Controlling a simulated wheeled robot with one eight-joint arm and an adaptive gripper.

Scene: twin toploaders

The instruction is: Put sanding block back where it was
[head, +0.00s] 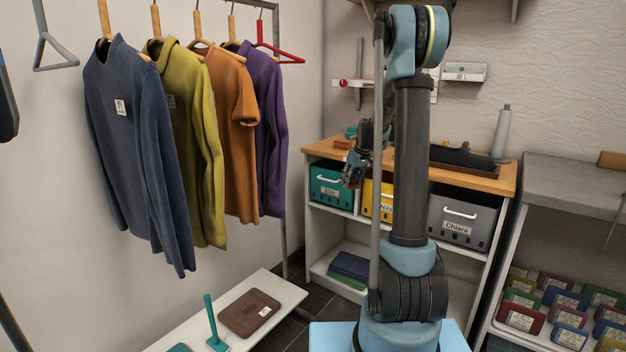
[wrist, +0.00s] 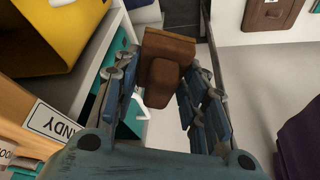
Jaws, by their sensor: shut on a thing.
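A brown block with a raised grip, which I take to be the sanding block (wrist: 166,68), sits between my fingertips in the wrist view. My gripper (wrist: 162,85) is shut on it. In the head view my gripper (head: 352,172) hangs in front of the wooden-topped shelf unit (head: 485,180), near the teal bin (head: 328,191) and the yellow bin (head: 386,190). The block cannot be made out in the head view. The wrist view shows the wooden edge with a label (wrist: 55,124) at the left, partly cut off.
A grey bin (head: 462,222) stands right of the yellow bin. A reddish block (head: 344,143) lies on the wooden top. Shirts (head: 140,150) hang at the left. A white bench (head: 285,293) holds a brown board (head: 249,313). A grey-topped rack (head: 570,185) stands at the right.

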